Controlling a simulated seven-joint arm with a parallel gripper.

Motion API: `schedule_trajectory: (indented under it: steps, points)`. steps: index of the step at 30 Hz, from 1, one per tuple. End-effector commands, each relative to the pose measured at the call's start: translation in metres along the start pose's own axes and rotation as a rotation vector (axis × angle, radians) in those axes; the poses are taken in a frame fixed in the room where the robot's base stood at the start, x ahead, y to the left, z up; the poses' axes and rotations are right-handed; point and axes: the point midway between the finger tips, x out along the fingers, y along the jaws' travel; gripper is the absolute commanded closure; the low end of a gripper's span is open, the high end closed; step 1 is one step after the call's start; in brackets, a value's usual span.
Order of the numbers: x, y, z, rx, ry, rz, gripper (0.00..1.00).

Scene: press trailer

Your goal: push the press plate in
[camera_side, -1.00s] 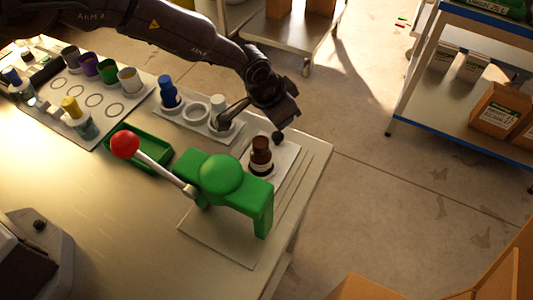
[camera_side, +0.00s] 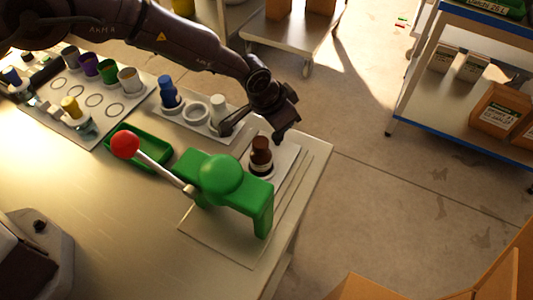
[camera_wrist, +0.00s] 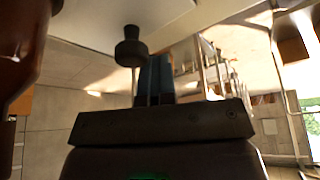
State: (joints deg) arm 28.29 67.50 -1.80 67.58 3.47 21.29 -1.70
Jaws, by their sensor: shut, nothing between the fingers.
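The green press (camera_side: 228,184) stands on the table with its lever and red ball (camera_side: 125,144) raised toward the left. The pale press plate (camera_side: 284,160) lies beyond it, with a brown bottle (camera_side: 261,150) upright on it. My gripper (camera_side: 279,132) is shut and empty, low at the plate's far end. In the wrist view its fingers (camera_wrist: 156,78) are together, beside a black knob (camera_wrist: 130,48) on a thin stem. I cannot tell whether they touch it. The bottle fills the upper left there (camera_wrist: 22,45). In the side view the knob is hidden at my gripper.
A white holder (camera_side: 196,112) with several small containers stands left of my gripper. A green tray (camera_side: 150,160) lies behind the lever. A shelf rack (camera_side: 462,75) and a trolley (camera_side: 285,38) stand on the floor away from the table.

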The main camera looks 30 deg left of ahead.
Motion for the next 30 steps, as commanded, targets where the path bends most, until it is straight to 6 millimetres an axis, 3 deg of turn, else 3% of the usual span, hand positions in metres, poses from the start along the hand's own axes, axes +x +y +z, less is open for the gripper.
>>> schedule_trajectory:
  steps: [1,13,30]
  points:
    - [0.0067,0.0021,0.0088,0.001,-0.019,0.003,1.00]
    - [0.0086,0.0053,0.0139,0.003,-0.025,0.006,1.00]
    - [0.0104,0.0024,0.0069,0.002,-0.024,0.008,1.00]
